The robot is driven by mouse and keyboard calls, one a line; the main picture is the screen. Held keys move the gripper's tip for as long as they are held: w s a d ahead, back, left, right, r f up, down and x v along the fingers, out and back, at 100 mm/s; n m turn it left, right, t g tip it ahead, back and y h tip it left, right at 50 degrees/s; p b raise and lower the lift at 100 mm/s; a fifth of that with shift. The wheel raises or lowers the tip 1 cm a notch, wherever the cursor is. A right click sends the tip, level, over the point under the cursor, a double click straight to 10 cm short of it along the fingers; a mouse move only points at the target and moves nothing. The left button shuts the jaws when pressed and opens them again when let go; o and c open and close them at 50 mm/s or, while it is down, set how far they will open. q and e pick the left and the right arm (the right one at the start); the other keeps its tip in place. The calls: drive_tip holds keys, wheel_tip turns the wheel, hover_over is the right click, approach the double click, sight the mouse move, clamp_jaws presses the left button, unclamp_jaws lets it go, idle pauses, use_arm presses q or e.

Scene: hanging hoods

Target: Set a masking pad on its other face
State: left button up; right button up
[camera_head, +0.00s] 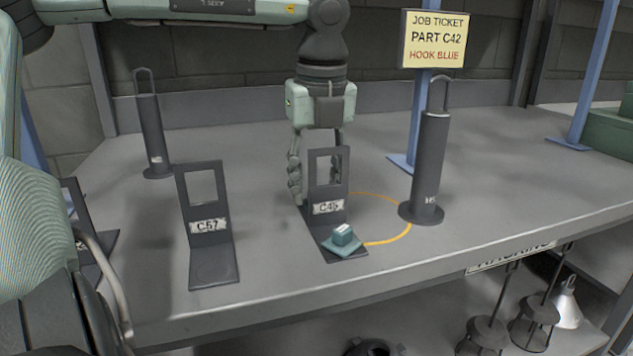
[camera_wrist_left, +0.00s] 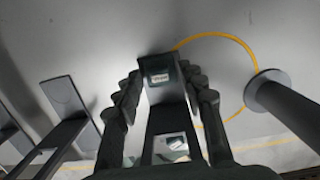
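The masking pad (camera_head: 342,242) is a small teal square plate with a raised block on top, marked pale. It lies on the foot of the dark stand marked C45 (camera_head: 325,180), in front of its upright. My left gripper (camera_head: 318,178) points down behind that upright, which partly hides it. In the left wrist view its fingers (camera_wrist_left: 165,95) are spread on either side of a dark windowed stand. The fingers look open and hold nothing visible; contact with the stand cannot be told. My right gripper is not in view.
A stand marked C57 (camera_head: 207,208) is on the left. A tall dark cylinder with a loop (camera_head: 430,160) stands right of an orange ring (camera_head: 408,228). Another looped cylinder (camera_head: 152,130) is at back left. A job ticket (camera_head: 436,40) reads PART C42, HOOK BLUE.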

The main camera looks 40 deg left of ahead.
use_arm(q)
wheel_tip(320, 180, up, 12)
drive_tip(key=d, duration=0.1)
drive_tip(key=shift+s+d, duration=0.2)
drive_tip(key=shift+s, duration=0.15)
idle(0.4)
